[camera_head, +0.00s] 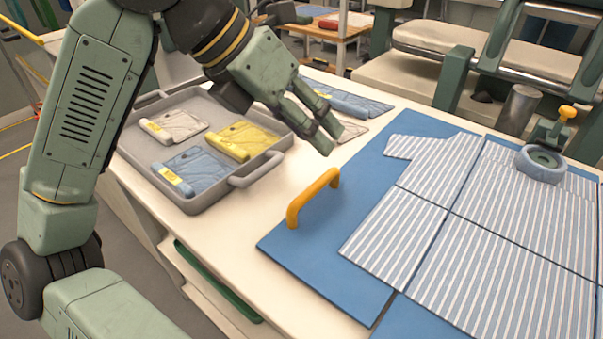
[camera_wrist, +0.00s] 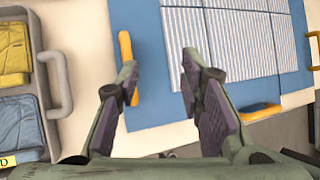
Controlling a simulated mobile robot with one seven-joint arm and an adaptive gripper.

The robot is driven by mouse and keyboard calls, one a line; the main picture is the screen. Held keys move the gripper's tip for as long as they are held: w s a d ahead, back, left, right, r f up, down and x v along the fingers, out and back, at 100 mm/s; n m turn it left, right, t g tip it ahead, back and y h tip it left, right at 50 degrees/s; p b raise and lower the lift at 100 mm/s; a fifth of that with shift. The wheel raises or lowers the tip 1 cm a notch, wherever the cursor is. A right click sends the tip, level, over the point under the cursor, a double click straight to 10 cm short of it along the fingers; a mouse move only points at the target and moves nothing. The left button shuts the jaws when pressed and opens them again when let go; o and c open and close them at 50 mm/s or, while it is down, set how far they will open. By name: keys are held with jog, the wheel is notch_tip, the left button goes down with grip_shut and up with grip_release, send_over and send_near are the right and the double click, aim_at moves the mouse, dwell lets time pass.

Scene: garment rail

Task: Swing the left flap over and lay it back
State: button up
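The left flap (camera_head: 300,247) of the blue folding board lies flat on the table. A blue-and-white striped shirt (camera_head: 480,220) is spread flat over the board, partly on this flap. An orange handle (camera_head: 313,197) stands up at the flap's outer left edge; it also shows in the wrist view (camera_wrist: 127,62). My gripper (camera_head: 326,138) is open and empty, above the table near the handle. In the wrist view my gripper (camera_wrist: 157,70) has its fingers spread, the left one close to the handle in the picture. I cannot tell whether they touch.
A grey tray (camera_head: 270,166) with folded garments stands left of the board. More folded packs (camera_head: 345,98) lie behind it. A round blue piece (camera_head: 541,164) sits at the shirt's collar. Another orange handle (camera_wrist: 258,107) is at another board edge.

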aim_at(312, 186)
jog(key=w+f, duration=0.1)
jog(key=f, duration=0.3)
jog(key=f+y+p, duration=0.1)
jog(key=f, duration=0.3)
jog(key=w+f+n+y, duration=0.1)
jog(key=f, duration=0.2)
jog(key=shift+w+d+f+p, duration=0.1)
jog(key=shift+w+f+p, duration=0.2)
jog(key=shift+w+f, duration=0.1)
jog(key=shift+c, duration=0.2)
grip_shut()
